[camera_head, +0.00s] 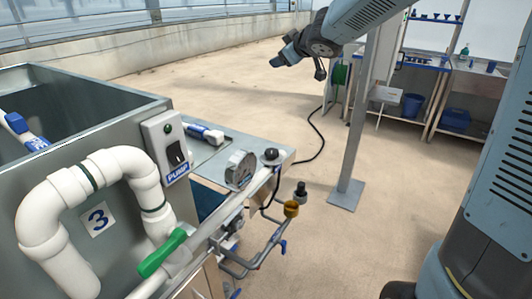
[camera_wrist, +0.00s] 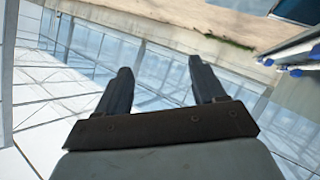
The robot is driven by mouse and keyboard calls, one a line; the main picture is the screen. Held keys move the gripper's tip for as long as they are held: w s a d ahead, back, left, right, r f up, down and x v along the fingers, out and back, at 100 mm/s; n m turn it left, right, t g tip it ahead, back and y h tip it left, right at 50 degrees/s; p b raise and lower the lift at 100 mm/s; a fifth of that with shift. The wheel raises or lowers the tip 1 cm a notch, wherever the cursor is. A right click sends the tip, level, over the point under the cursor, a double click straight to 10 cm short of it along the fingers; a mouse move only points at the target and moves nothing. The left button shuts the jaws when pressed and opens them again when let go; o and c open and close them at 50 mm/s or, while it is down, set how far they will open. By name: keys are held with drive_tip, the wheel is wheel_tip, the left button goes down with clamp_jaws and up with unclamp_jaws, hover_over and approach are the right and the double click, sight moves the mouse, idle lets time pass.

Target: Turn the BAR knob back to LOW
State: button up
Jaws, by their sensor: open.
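A round black knob (camera_head: 271,154) sits on the steel shelf beside a round gauge (camera_head: 240,170). A second black knob (camera_head: 300,189) tops a brass fitting lower on the pipework. No BAR or LOW lettering is readable, so I cannot tell which is the BAR knob or how it is set. My gripper (camera_head: 278,61) is high at the top of the head view, well above and beyond the shelf and apart from both knobs. In the wrist view my gripper (camera_wrist: 160,68) shows two dark fingers spread apart with nothing between them. No knob shows in the wrist view.
The steel tank (camera_head: 120,112), white pipe and green valve handle (camera_head: 162,252) stand at left, with the PUMP switch box (camera_head: 166,146). A grey post (camera_head: 357,120) rises right of the shelf. Benches (camera_head: 470,75) stand behind. Open floor (camera_head: 270,105) lies beyond the shelf.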

drive_tip(key=s+d+r+m+h, duration=0.1)
drive_tip(key=s+d+m+h, duration=0.55)
drive_tip(key=s+d, duration=0.65)
drive_tip(key=s+d+f+m+g+h, duration=0.2)
drive_tip(key=s+d+f+m+g, duration=0.3)
drive_tip(key=s+d, duration=0.55)
drive_tip(key=w+a+f+n+t+y, duration=0.25)
drive_tip(key=w+f+n, duration=0.25)
drive_tip(key=w, duration=0.4)
drive_tip(key=w+a+f+n+t+y, duration=0.1)
drive_tip(key=w+a+f+n+y, duration=0.35)
drive_tip(key=w, duration=0.45)
drive_tip(key=n+g+y, duration=0.8)
drive_tip(key=g+y, duration=0.2)
drive_tip(key=y, duration=0.3)
approach(266, 152)
drive_tip(key=shift+g, duration=0.35)
drive_tip(key=a, duration=0.3)
drive_tip(key=w+a, duration=0.1)
drive_tip(key=a, duration=0.6)
drive_tip(key=shift+w+f, duration=0.15)
drive_tip(key=shift+f, duration=0.25)
